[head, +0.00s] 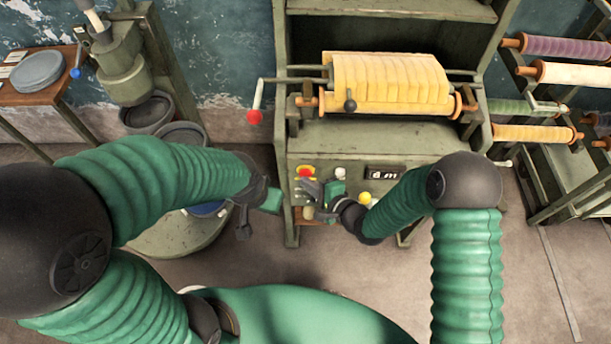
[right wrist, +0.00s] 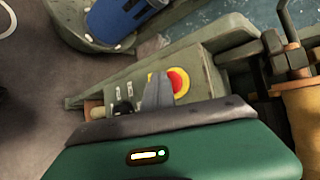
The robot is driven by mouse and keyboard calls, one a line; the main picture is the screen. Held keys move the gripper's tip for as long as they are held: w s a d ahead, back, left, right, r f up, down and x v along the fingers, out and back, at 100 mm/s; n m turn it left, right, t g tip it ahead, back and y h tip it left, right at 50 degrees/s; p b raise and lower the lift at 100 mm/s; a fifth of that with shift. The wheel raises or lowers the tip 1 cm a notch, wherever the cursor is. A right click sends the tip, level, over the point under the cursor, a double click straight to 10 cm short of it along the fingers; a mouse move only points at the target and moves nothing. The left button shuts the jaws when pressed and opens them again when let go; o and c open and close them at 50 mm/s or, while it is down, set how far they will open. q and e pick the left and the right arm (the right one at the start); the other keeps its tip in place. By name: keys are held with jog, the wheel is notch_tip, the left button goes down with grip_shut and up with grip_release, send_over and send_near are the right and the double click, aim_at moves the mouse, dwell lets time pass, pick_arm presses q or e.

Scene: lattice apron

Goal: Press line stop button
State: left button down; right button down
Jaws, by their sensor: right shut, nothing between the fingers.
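The line stop button, a red button on a yellow disc (head: 305,171), sits at the left of the green machine's front panel (head: 353,182). The button also shows in the right wrist view (right wrist: 179,82), partly covered by my finger. My right gripper (head: 308,188) is shut and empty, its tips close to the button's lower edge. In the right wrist view the grey fingertips (right wrist: 157,90) overlap the disc's left side; I cannot tell whether they touch it. My left gripper (head: 257,212) is open and empty, left of the panel and apart from it.
The panel also has a white knob (head: 340,173), a yellow button (head: 365,198) and a small display (head: 384,173). A crank with a red knob (head: 254,116) juts out above left. A yellow cloth roll (head: 390,82) lies above. Buckets (head: 147,113) stand left.

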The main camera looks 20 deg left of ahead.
jog(key=shift+s+d, duration=0.3)
jog(key=shift+s, duration=0.45)
jog(key=shift+s+p, duration=0.1)
jog(key=shift+p, duration=0.2)
jog(key=shift+s+d+p, duration=0.15)
jog(key=shift+s+d, duration=0.1)
jog(key=shift+s, duration=0.55)
jog(key=shift+s+d+p, duration=0.1)
jog(key=shift+s+d, duration=0.1)
jog(key=shift+s, duration=0.55)
jog(key=shift+s+d+p, duration=0.15)
jog(key=shift+s+d, duration=0.1)
jog(key=shift+s, duration=0.55)
